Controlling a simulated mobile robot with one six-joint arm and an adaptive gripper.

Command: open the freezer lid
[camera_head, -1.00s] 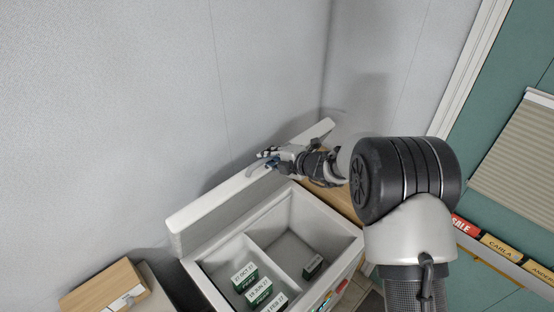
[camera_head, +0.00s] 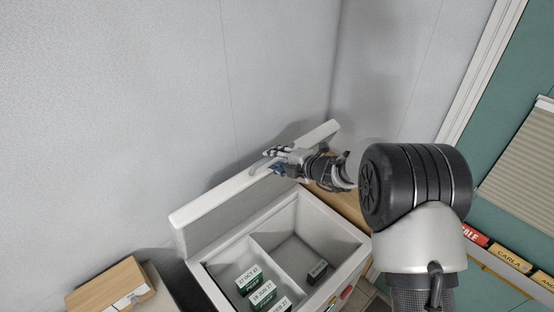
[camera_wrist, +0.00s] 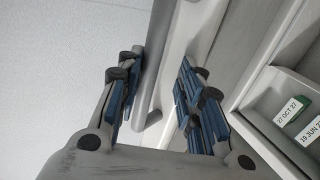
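The freezer lid (camera_head: 225,204) stands raised, close to upright, along the back of the chest, near the wall. Its grey bar handle (camera_head: 258,168) is on the wall-facing side, near the top edge. My gripper (camera_head: 274,160) is at this handle. In the wrist view the handle (camera_wrist: 152,75) runs between the spread fingers of my gripper (camera_wrist: 160,95), with a visible gap on the right finger's side. Whether the left finger touches the handle I cannot tell. The freezer chest (camera_head: 349,245) is uncovered, and its inside shows.
Inside the chest, a divider (camera_head: 272,258) separates several dated boxes (camera_head: 263,296) from a single dark box (camera_head: 317,271). A wooden box (camera_head: 110,284) sits at lower left. The wall (camera_head: 120,110) is close behind the lid. Name signs (camera_head: 500,254) are at right.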

